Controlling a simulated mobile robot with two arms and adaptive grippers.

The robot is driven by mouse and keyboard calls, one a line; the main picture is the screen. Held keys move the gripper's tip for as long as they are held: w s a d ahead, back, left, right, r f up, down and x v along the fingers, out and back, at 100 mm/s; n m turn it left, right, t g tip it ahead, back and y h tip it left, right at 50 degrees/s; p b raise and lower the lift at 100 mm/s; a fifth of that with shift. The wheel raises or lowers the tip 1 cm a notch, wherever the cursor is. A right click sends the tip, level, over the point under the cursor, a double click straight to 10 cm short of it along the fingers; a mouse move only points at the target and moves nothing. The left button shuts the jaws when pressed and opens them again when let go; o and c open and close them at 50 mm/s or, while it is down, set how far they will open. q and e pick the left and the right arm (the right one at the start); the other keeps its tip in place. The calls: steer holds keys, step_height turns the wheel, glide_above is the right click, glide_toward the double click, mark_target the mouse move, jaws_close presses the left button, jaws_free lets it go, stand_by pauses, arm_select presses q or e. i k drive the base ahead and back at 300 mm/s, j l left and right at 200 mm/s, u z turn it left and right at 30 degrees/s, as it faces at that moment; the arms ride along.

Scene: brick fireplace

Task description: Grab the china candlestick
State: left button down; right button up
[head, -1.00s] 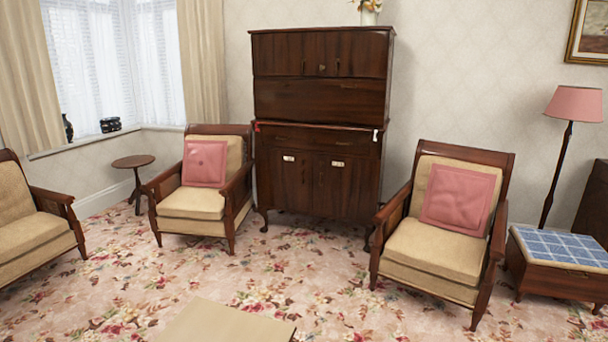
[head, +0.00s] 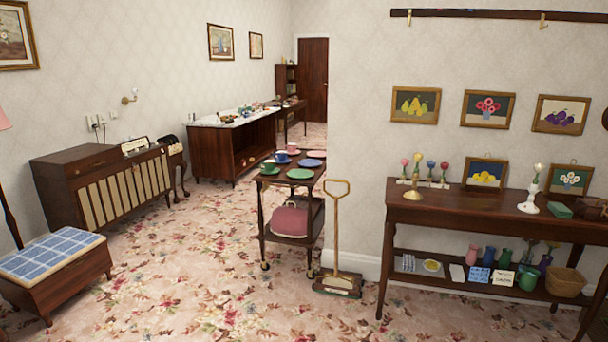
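A white candlestick-shaped holder (head: 529,203), which looks like china, stands upright on the dark wooden side table (head: 450,207) at the right of the head view. A pale tulip-like top rises from it. Neither gripper is in view.
A trolley (head: 290,180) with cups and plates stands left of the side table. A carpet sweeper (head: 338,283) with an upright handle stands between them. A blue-tiled stool (head: 50,262) is at the left. Flowered carpet (head: 200,280) is clear in front.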

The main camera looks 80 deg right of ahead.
mark_target(529, 207)
steer(key=z, duration=4.1)
steer(key=i+l, duration=0.25)
steer(key=i, duration=0.15)
steer(key=u, duration=0.05)
